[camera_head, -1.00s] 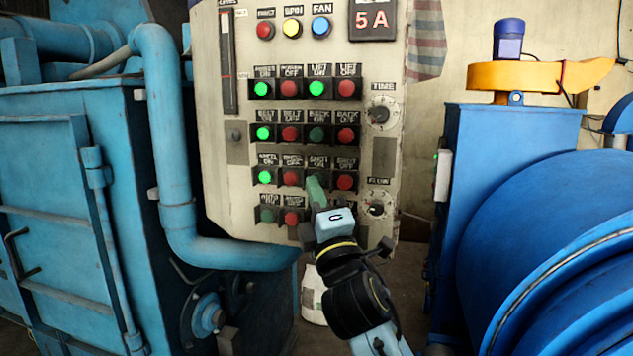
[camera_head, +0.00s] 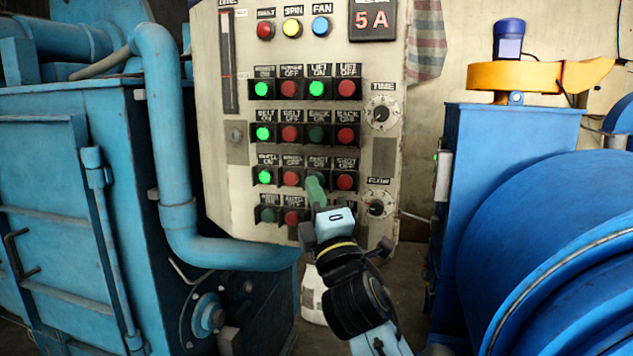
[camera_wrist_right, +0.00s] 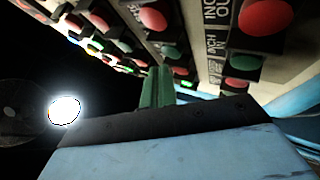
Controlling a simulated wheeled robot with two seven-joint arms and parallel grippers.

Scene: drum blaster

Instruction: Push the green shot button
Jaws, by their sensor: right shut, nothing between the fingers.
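The light grey control panel (camera_head: 225,205) stands upright ahead, with rows of red and green buttons. The SHOT ON label (camera_head: 317,162) is in the third button row, beside the red SHOT OFF button (camera_head: 345,181). My right gripper (camera_head: 315,184) has green fingers, which are shut and empty. Its tips are right in front of the green shot button and hide most or all of it. I cannot tell whether they touch it. In the right wrist view the green fingers (camera_wrist_right: 157,88) point toward the button rows. My left gripper is not in view.
Lit green buttons, including the one at the third row's left (camera_head: 265,177), are nearby. A FLOW knob (camera_head: 376,207) is to the right. A blue pipe (camera_head: 172,150) and cabinet stand left, and a blue drum machine (camera_head: 560,240) right.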

